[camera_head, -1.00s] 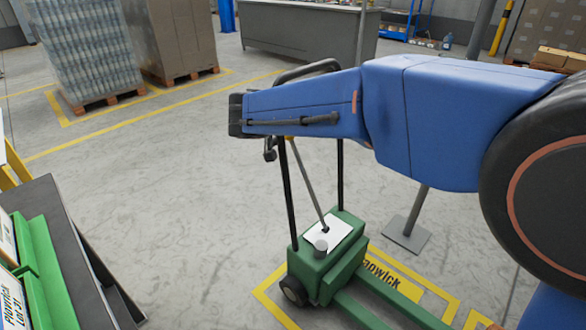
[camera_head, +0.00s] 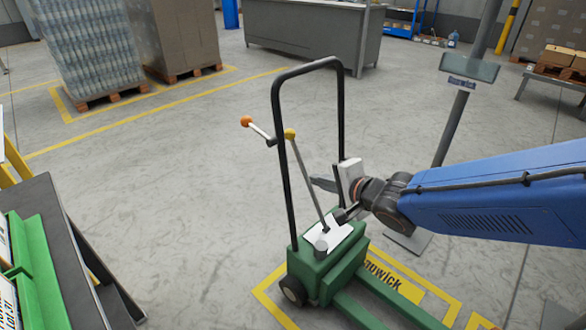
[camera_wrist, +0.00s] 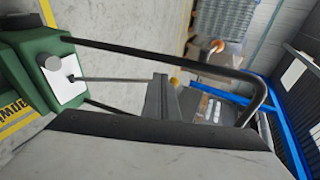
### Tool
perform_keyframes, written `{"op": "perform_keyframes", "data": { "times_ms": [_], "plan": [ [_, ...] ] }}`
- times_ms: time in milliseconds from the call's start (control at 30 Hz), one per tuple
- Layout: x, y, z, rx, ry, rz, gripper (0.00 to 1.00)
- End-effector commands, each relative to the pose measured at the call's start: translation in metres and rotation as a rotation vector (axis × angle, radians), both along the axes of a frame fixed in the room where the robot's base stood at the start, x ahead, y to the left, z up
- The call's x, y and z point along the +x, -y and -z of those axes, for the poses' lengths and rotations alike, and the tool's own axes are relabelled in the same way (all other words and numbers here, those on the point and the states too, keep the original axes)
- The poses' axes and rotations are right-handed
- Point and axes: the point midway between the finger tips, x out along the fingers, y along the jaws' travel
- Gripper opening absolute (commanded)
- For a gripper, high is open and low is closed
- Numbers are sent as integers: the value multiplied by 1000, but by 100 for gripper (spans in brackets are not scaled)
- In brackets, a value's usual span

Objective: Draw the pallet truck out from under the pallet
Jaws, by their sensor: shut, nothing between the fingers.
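The green pallet truck (camera_head: 325,265) stands on the floor, with its black handle frame (camera_head: 342,110) upright. A thin lever with a yellow knob (camera_head: 289,134) rises from its body, and a short lever with an orange knob (camera_head: 246,121) sticks out from the frame. Its green forks (camera_head: 395,305) run out of the picture at the lower right; no pallet shows on them. My gripper (camera_head: 325,184) is shut and empty, close to the right post of the handle frame. In the wrist view my gripper (camera_wrist: 163,95) lies in front of the handle frame (camera_wrist: 215,70); contact cannot be told.
A grey post (camera_head: 452,130) with a sign stands to the right on a floor plate. A dark bench with green parts (camera_head: 40,270) is at the lower left. Wrapped pallet loads (camera_head: 90,50) and a grey counter (camera_head: 310,35) stand behind. The floor between is clear.

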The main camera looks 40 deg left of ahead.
Motion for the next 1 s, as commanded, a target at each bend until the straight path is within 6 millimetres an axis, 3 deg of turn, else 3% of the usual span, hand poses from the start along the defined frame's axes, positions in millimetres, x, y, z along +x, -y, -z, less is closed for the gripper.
{"op": "perform_keyframes", "data": {
  "times_ms": [267, 1000],
  "plan": [
    [2, -8, 4, 25, -15, 4, 0],
    [35, -103, 43, 24, -13, 2, 0]
  ]
}}
